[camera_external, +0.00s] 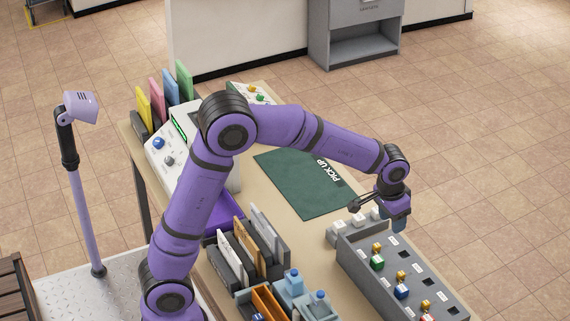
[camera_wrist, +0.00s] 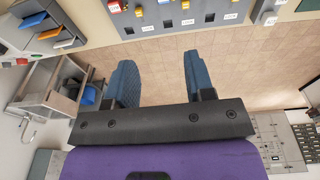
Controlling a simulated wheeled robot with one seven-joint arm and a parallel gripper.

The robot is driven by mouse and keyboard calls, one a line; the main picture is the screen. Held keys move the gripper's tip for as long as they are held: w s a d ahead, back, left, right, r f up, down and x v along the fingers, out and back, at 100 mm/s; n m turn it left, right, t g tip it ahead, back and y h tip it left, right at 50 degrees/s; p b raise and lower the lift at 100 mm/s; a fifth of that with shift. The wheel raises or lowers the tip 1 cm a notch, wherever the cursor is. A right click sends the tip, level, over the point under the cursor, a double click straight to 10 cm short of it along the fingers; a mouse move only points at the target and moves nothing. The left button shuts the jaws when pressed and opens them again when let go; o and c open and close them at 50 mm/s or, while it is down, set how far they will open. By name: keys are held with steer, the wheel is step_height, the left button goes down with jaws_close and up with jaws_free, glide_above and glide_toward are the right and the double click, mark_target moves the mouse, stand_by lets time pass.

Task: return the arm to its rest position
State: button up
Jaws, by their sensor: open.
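My purple arm (camera_external: 330,146) is raised and bent over the table, reaching out to the right. My gripper (camera_external: 399,221) hangs above the far end of the grey lock box, near the table's right side. In the wrist view my gripper (camera_wrist: 160,62) shows two blue fingers spread apart, with nothing between them. Only the floor shows through the gap.
The grey lock box (camera_external: 381,289) holds several colored pieces. A green "PICK UP" mat (camera_external: 293,190) lies clear on the table (camera_external: 263,211). A file sorter (camera_external: 245,254), a white panel and upright colored folders stand near my arm. A lamp-like post (camera_external: 84,212) stands left.

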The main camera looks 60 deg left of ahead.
steer(key=s+a+r+t, duration=0.1)
steer(key=s+a+r, duration=0.4)
steer(key=s+r, duration=0.4)
steer(key=s+a+t, duration=0.1)
steer(key=s+a, duration=0.2)
steer(key=s, duration=1)
steer(key=s+a+t, duration=0.1)
steer(key=s+a, duration=0.2)
steer(key=s, duration=1.1)
steer(key=shift+s+r+t, duration=0.25)
steer(key=shift+s+t, duration=0.05)
steer(key=shift+a, duration=0.1)
